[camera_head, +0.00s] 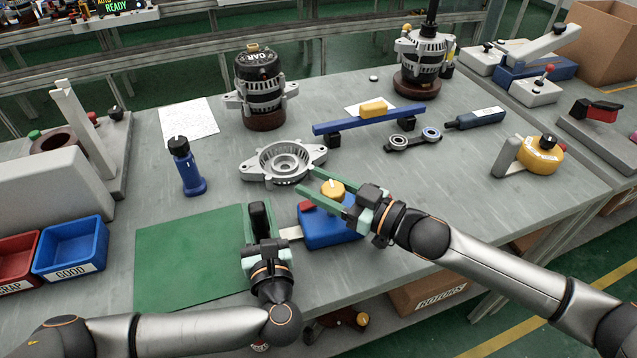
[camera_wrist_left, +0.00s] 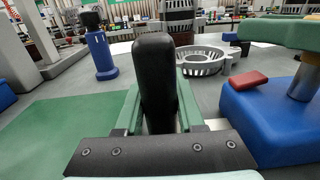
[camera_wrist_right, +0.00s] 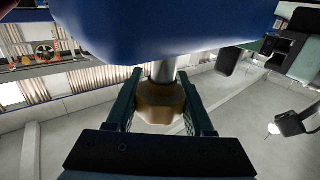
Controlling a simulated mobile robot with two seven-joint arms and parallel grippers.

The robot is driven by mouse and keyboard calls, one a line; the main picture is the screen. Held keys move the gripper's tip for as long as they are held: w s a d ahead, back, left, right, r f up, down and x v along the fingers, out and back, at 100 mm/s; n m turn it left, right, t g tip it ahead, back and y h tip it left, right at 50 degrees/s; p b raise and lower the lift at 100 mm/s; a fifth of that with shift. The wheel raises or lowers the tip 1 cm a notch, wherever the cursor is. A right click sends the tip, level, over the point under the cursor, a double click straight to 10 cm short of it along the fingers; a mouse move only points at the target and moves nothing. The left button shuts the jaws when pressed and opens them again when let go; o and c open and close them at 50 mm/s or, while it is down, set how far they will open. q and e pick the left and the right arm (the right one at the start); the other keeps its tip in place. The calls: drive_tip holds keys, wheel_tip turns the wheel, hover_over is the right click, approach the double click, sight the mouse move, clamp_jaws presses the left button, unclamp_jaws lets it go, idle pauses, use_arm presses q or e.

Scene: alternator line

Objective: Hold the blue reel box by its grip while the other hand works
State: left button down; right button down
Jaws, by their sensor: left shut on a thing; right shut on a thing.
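The blue reel box (camera_head: 330,229) sits on the grey bench, right of the green mat; it also shows at the right of the left wrist view (camera_wrist_left: 275,120). It has a red tab, a yellow knob (camera_head: 333,188) on a metal shaft on top, and a pale bar toward its upright black grip (camera_head: 259,218). My left gripper (camera_head: 260,208) is shut on this grip, which stands between its fingers in the left wrist view (camera_wrist_left: 157,80). My right gripper (camera_head: 309,181) is shut on the knob, seen brass-coloured between the fingers in the right wrist view (camera_wrist_right: 160,105).
The green mat (camera_head: 185,262) is bare. A silver housing (camera_head: 283,163) stands just behind the box, and a blue bottle-like tool (camera_head: 187,168) stands at left. Blue (camera_head: 72,250) and red bins are at far left. A blue beam (camera_head: 368,120) lies behind.

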drive_tip(key=shift+m+t+h, duration=0.4)
drive_tip(key=shift+m+t, duration=0.1)
drive_tip(key=shift+w+r+m+t+h, duration=0.1)
drive_tip(key=shift+w+m+t+h, duration=0.05)
drive_tip(key=shift+m+t+h, duration=0.75)
drive_tip(key=shift+w+d+m+t+h, duration=0.1)
drive_tip(key=shift+d+m+t+h, duration=0.1)
drive_tip(key=shift+m+t+h, duration=0.45)
drive_tip(key=shift+w+d+m+t+h, duration=0.15)
drive_tip(key=shift+m+t+h, duration=0.25)
drive_tip(key=shift+h, duration=0.45)
drive_tip(key=shift+d, duration=0.1)
drive_tip(key=shift+c, duration=1.4)
unclamp_jaws()
drive_tip(key=shift+d, duration=0.1)
drive_tip(key=v, duration=1.2)
